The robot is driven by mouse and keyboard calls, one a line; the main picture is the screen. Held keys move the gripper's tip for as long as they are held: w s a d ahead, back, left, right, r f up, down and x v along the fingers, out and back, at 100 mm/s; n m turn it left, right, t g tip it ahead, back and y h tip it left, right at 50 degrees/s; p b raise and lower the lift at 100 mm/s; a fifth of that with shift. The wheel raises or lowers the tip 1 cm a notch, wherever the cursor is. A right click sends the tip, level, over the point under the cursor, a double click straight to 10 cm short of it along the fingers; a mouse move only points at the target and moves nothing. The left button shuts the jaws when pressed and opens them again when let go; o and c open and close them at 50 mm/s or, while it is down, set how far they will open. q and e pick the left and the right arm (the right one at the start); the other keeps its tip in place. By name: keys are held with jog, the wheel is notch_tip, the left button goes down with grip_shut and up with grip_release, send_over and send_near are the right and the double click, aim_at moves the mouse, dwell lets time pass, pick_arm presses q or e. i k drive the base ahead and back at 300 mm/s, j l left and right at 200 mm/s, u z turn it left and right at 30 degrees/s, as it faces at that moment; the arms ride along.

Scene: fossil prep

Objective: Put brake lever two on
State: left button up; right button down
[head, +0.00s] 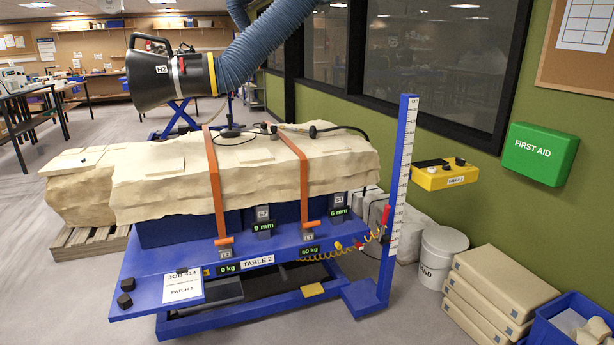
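The blue lift table labelled TABLE 2 (165,290) stands in the middle and bears a long pale rock block (245,178). I cannot make out a part marked as brake lever two. Two black knobs, an upper one (127,284) and a lower one (124,301), sit at the table's front left corner. A small red handle (385,214) shows by the blue post, and a yellow pedal-like plate (313,290) lies low at the base. I cannot tell which of these, if any, is a brake lever. Neither of my grippers is in view.
A blue post with a white scale (402,160) rises at the table's right end. A black hood marked H2 (155,77) hangs above on a blue hose. A white bucket (438,258), stacked beige slabs (490,300) and a blue crate (548,325) stand right. Floor at front left is clear.

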aim_at(385, 239)
jog(key=i+z, duration=0.15)
jog(key=i, duration=0.4)
jog(key=i+j+z, duration=0.1)
jog(key=i, duration=0.45)
jog(key=i+j+z, duration=0.15)
jog(key=i, duration=0.35)
jog(key=i+j+z, duration=0.1)
jog(key=i+j, duration=0.2)
jog(key=i, duration=0.25)
jog(key=i+j+z, duration=0.25)
jog(key=i+l, duration=0.05)
jog(key=i, duration=0.1)
